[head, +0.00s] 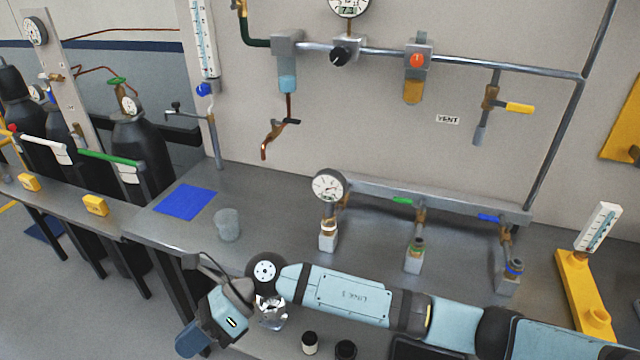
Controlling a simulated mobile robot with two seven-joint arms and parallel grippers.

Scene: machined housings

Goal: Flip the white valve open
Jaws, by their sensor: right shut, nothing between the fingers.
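A steel manifold (430,201) with a round gauge at its left end runs along the bench against the wall. Its left outlet has a white-ringed fitting (328,224) below the gauge; a white lever there is not clearly visible. The other two outlets carry a green lever (402,200) and a blue lever (489,217), both lying roughly along the manifold. My right gripper (192,338) is at the bench's front edge, lower left of the manifold, apart from every valve. It is shut and empty. My left gripper is not in view.
A grey cup (227,225) and a blue mat (185,201) are on the bench's left part. My right arm crosses the front. Small dark knobs (310,342) lie near the front edge. A yellow stand (582,300) is at right. Upper piping has a yellow-handled valve (518,107).

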